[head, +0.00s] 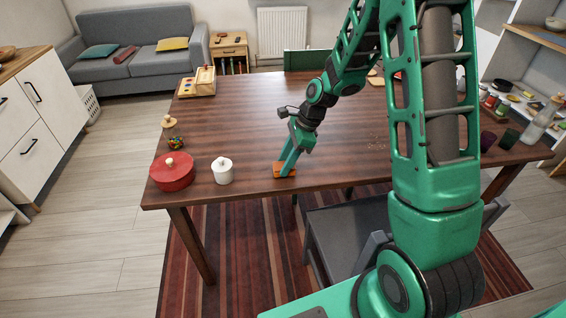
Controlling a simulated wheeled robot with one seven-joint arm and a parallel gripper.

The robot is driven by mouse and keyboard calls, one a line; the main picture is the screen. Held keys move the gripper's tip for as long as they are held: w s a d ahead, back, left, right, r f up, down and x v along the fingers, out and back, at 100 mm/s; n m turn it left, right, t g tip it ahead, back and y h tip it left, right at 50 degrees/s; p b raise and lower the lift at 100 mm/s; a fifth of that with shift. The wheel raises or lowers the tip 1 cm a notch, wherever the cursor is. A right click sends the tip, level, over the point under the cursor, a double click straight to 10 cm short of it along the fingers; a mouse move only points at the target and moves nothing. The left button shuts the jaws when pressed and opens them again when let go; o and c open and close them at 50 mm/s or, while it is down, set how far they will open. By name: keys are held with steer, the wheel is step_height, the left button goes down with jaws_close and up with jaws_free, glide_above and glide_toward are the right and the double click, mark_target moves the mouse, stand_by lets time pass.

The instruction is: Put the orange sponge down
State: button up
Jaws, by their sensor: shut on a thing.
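The orange sponge (279,171) is at the front edge of the brown wooden table (240,120), between the fingertips of my gripper (285,168). My gripper points down and is shut on the sponge. The sponge looks level with the tabletop, but I cannot tell whether it touches the wood. The fingers hide part of the sponge.
A white lidded pot (222,172) and a red lidded pot (172,173) stand left of the sponge. A wooden box (199,83) is at the back left. A dark chair (345,235) stands at the front. The table's left middle is clear.

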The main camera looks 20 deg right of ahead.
steer(key=o, duration=1.1)
steer(key=w+v, duration=0.1)
steer(key=v, duration=1.1)
steer(key=s+d+r+n+h, duration=0.1)
steer(key=s+d+n, duration=0.3)
steer(key=s, duration=0.6)
steer(key=s+d+r+n+h, duration=0.1)
steer(key=s+d+r+n, duration=0.2)
steer(key=s, duration=0.8)
steer(key=s+d+r+n+g+h, duration=0.1)
steer(key=s+d+n, duration=0.4)
steer(key=s, duration=0.6)
steer(key=shift+s+r+n+h, duration=0.25)
steer(key=shift+r+n+h, duration=0.35)
steer(key=shift+r+n, duration=0.25)
steer(key=shift+f, duration=0.1)
